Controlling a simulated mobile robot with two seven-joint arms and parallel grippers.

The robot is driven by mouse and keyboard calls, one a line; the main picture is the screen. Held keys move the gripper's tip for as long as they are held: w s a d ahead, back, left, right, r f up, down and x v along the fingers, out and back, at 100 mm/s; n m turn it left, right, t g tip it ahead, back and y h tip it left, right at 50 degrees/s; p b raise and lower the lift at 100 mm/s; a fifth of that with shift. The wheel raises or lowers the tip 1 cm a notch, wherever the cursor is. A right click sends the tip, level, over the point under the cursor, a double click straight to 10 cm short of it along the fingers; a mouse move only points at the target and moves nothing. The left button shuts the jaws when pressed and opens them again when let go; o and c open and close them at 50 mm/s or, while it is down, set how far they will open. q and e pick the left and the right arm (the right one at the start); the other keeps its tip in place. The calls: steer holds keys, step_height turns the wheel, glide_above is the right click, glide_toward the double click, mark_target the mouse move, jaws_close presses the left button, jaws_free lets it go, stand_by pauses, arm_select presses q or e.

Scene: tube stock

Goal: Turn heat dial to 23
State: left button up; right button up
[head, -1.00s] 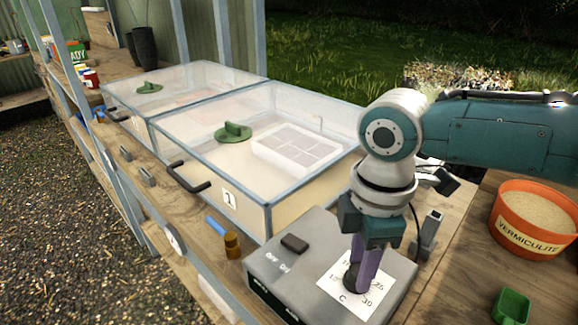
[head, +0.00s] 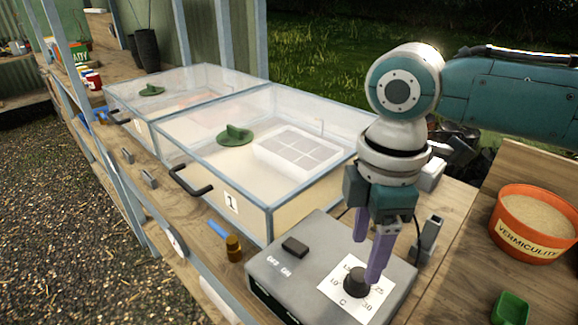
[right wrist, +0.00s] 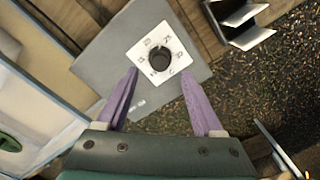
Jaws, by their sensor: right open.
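The heat dial is a black round knob (head: 356,281) on a white card (head: 338,301) marked from 10 to 30, on top of a grey control box (head: 268,268). I cannot make out where its pointer stands. My right gripper (head: 366,262) points down over the dial with its two purple fingers spread and nothing between them. In the right wrist view the knob (right wrist: 161,61) shows whole, just beyond the open fingertips (right wrist: 160,73), and apart from them. My left gripper is not in view.
A black switch (head: 295,246) sits on the box. Clear propagators, one marked 1 (head: 230,202), stand behind it. A brown bottle (head: 233,248) is to the left. A grey metal bracket (head: 428,238) and an orange vermiculite pot (head: 535,222) are to the right, with a green scoop (head: 510,307).

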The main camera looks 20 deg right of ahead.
mark_target(360, 275)
step_height(360, 275, up, 5)
stand_by(0.6)
